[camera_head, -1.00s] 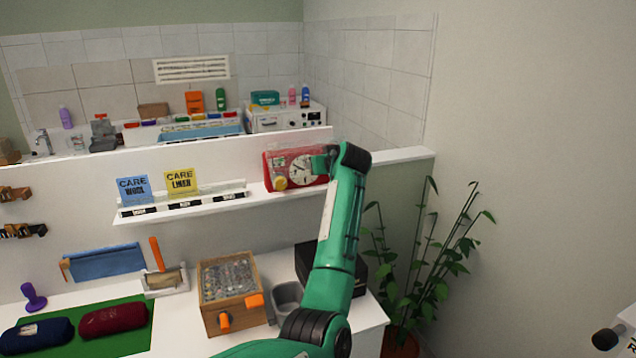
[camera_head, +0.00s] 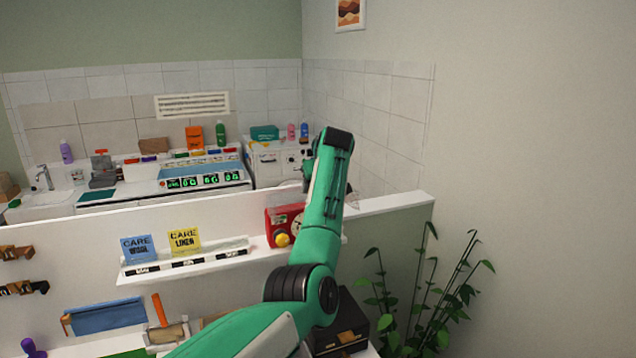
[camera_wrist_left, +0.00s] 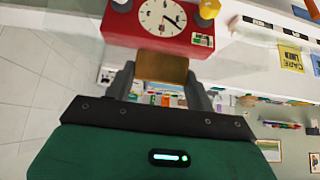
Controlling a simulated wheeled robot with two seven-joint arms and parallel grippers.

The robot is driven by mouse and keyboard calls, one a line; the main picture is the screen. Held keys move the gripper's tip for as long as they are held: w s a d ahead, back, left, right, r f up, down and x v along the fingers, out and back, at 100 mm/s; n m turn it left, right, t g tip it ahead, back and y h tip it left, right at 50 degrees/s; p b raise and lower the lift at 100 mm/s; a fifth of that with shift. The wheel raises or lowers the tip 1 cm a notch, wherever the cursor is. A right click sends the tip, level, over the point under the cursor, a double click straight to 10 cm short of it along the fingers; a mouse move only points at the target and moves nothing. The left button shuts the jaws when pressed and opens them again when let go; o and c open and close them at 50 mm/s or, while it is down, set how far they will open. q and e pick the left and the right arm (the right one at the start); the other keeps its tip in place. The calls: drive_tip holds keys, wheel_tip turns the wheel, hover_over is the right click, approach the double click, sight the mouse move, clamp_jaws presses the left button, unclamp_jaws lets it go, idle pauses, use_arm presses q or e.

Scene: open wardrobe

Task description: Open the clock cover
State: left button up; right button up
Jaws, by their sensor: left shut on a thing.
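The red clock (camera_head: 283,228) stands on the white wall shelf, with a yellow knob at its front; my left arm hides much of its face. In the left wrist view the clock (camera_wrist_left: 165,25) fills the top, its white dial showing. My left gripper (camera_wrist_left: 161,76) is shut on a brown tab (camera_wrist_left: 162,67) between its fingers, just off the clock's edge. The tab seems to belong to the clock's clear cover, whose outline I cannot make out well. In the head view the fingers are hidden behind my arm. My right gripper is not in view.
A blue card (camera_head: 139,248) and a yellow card (camera_head: 184,241) stand on the shelf left of the clock. A leafy plant (camera_head: 430,285) stands at the lower right. A counter with panels and bottles lies behind the low wall (camera_head: 390,203).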

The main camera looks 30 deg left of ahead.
use_arm(q)
drive_tip(key=shift+a+f+g, duration=0.1)
drive_tip(key=shift+a+g, duration=0.05)
drive_tip(key=shift+g, duration=0.15)
drive_tip(key=shift+w, duration=0.1)
drive_tip(key=o, duration=1.4)
drive_tip(key=shift+w+a, duration=0.1)
drive_tip(key=shift+a, duration=0.1)
